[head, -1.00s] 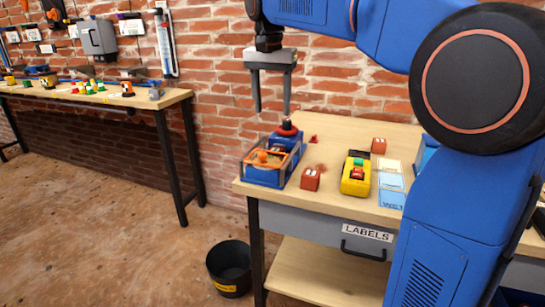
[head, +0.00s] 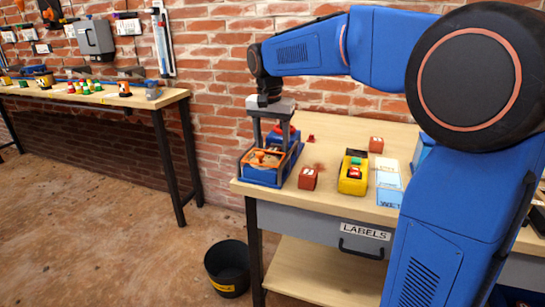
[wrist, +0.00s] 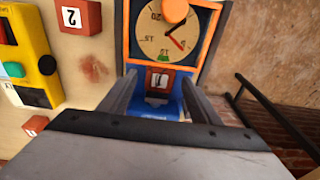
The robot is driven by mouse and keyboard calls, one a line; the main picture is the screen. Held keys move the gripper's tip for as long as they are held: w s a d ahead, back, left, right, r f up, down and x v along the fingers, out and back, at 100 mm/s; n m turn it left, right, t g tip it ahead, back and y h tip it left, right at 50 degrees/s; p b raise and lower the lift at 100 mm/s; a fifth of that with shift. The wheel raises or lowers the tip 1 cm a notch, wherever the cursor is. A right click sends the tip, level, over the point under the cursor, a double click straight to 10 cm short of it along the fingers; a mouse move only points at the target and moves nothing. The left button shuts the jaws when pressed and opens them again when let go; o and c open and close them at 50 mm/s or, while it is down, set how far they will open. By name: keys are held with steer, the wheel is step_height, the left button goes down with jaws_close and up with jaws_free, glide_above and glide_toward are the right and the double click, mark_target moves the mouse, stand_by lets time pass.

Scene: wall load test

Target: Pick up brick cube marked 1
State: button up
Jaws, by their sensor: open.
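My gripper (head: 270,145) is open and empty, pointing down over the tester. I cannot tell whether the fingertips are level with the cube.
A brick cube marked 2 (head: 308,178) stands right of the tester. Another brick cube (head: 376,144) is farther back. A yellow device (head: 353,181) and pale blue cards (head: 389,181) lie to the right. A black bucket (head: 228,268) stands on the floor.

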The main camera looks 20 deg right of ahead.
steer(key=shift+w+d+f, duration=0.1)
steer(key=shift+d+f, duration=0.05)
steer(key=shift+f, duration=1.2)
steer(key=shift+c, duration=0.3)
steer(key=c, duration=1.2)
steer(key=shift+o, duration=0.2)
steer(key=shift+r, duration=0.1)
